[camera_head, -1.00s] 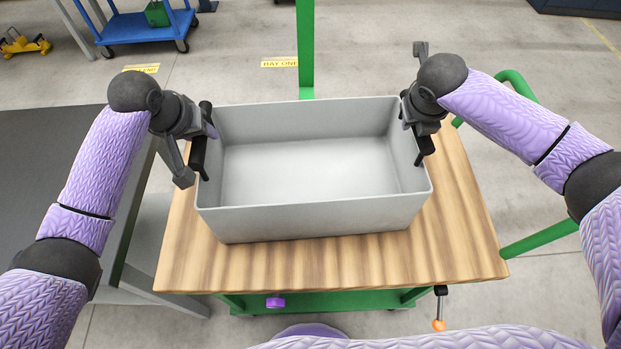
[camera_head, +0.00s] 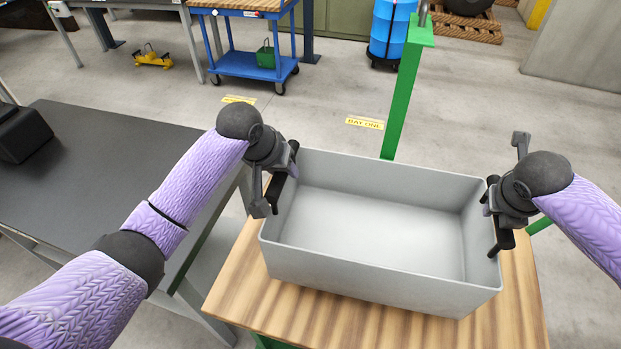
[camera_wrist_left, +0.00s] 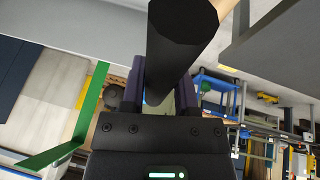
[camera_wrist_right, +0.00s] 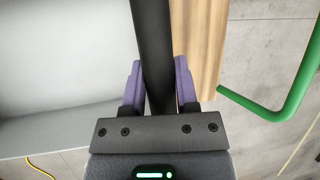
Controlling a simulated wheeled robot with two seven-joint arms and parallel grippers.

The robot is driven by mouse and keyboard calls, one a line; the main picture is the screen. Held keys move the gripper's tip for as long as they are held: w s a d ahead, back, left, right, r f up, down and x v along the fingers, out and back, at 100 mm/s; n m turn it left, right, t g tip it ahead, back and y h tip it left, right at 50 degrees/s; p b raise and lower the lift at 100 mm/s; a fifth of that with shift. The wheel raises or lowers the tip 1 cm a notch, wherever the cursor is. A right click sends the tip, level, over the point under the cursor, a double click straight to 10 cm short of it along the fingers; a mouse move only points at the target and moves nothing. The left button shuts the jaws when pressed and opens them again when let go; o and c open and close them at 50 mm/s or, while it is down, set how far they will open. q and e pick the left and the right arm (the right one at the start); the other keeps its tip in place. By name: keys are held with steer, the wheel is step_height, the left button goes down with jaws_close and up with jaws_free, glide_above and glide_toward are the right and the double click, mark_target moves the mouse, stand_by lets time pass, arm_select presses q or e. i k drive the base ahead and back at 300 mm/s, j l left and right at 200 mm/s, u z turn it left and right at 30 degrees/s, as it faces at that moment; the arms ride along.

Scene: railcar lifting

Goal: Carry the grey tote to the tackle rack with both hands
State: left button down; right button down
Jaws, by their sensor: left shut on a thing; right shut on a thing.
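The grey tote (camera_head: 380,288) is an empty open box, over a wooden top in the head view. Any gap beneath it cannot be told. My left gripper (camera_head: 282,175) is shut on the dark bar handle (camera_head: 273,190) at the tote's left end. That handle runs between the fingers in the left wrist view (camera_wrist_left: 180,50). My right gripper (camera_head: 494,200) is shut on the dark handle (camera_head: 502,236) at the right end; it also shows between the fingers in the right wrist view (camera_wrist_right: 151,50). I cannot tell which thing is the tackle rack.
The wooden top (camera_head: 240,295) belongs to a green-framed cart with an upright post (camera_head: 402,95) behind the tote. A dark grey table (camera_head: 100,165) stands close on the left. A blue trolley (camera_head: 250,65) and a blue drum (camera_head: 390,30) stand farther back. Open floor lies between.

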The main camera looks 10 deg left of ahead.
mark_target(123, 191)
steer(key=j+z, duration=0.1)
steer(key=j, duration=3.55)
steer(key=k, duration=0.05)
